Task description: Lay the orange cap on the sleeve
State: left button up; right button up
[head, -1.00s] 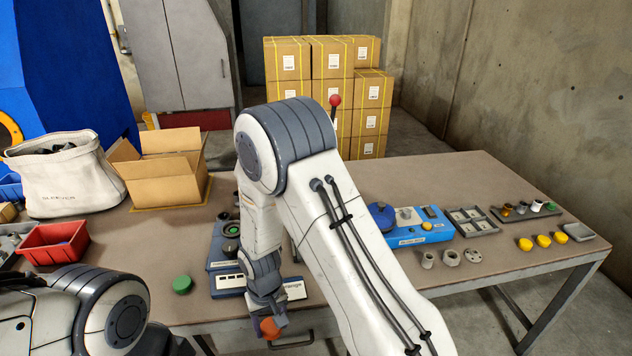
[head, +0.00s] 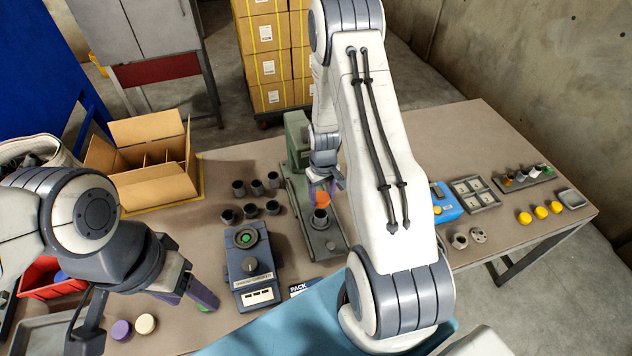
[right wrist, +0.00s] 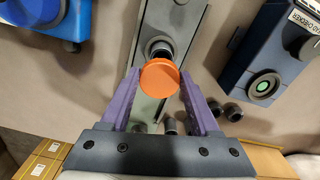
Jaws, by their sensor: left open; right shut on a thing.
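The orange cap (head: 322,199) is held between the purple fingers of my right gripper (head: 322,188). In the right wrist view, the orange cap (right wrist: 160,78) lies between the fingertips of that gripper (right wrist: 159,82). The dark sleeve (head: 320,217) stands upright on the grey-green press base. In the right wrist view the sleeve (right wrist: 160,48) is partly hidden behind the cap. The cap is over or just beside the sleeve; I cannot tell if they touch. My left gripper (head: 190,293) is open and empty above the table's front left.
The green press (head: 298,150) rises behind the sleeve. Several dark sleeves (head: 250,210) stand left of it, behind a blue checker device (head: 250,262). Purple (head: 121,329) and cream (head: 146,323) caps lie near the left gripper. A blue device (head: 446,204) stands to the right.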

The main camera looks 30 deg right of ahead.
aim_at(322, 209)
jog(key=shift+w+a+f+b, duration=0.15)
jog(key=shift+f+b, duration=0.8)
jog(key=shift+f, duration=0.3)
jog(key=shift+f+b, duration=1.1)
jog(key=shift+f, duration=0.4)
jog(key=shift+s, duration=0.3)
jog(key=shift+f, duration=0.35)
jog(key=o, duration=1.4)
